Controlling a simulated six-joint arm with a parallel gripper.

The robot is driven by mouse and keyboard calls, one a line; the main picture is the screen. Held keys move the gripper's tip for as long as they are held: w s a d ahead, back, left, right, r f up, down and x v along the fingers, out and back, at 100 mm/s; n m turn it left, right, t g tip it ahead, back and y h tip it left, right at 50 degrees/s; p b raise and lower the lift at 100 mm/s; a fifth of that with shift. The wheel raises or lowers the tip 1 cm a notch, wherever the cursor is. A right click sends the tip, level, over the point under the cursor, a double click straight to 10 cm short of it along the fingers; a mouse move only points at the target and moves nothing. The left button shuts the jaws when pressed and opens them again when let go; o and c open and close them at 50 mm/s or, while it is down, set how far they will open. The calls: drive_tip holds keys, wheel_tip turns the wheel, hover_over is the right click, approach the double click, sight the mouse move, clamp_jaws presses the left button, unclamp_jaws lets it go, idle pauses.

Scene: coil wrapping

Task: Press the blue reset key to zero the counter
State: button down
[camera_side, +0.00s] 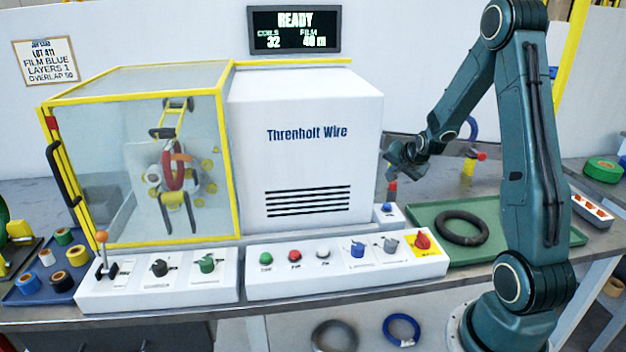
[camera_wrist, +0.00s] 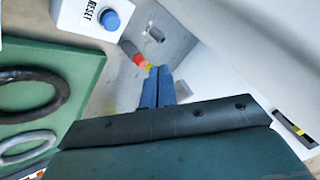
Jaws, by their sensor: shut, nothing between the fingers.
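The blue reset key (camera_wrist: 110,20) sits on a small white box (camera_wrist: 82,14) marked RESET, at the top left of the wrist view. In the side view the box (camera_side: 389,216) stands at the right foot of the white machine, its blue key (camera_side: 387,208) on top. My gripper (camera_side: 391,178) is above the box, apart from the key. In the wrist view my gripper (camera_wrist: 157,72) has its blue fingers together and empty, to the lower right of the key. The counter display (camera_side: 295,30) reads READY, COILS 32, FILM 40 m.
A red-tipped part (camera_wrist: 139,60) shows close by the fingertips in the wrist view. A green tray (camera_side: 545,225) with a dark coil (camera_side: 462,227) lies right of the box. The white machine (camera_side: 305,150) rises on the left. A control panel (camera_side: 345,283) runs in front.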

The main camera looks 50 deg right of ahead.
sight(389, 207)
drive_tip(key=shift+f, duration=4.25)
drive_tip(key=shift+f, duration=0.95)
drive_tip(key=shift+r, duration=0.15)
idle(0.3)
drive_tip(key=shift+r, duration=0.75)
drive_tip(key=shift+r, duration=0.1)
drive_tip(key=shift+r, duration=2.45)
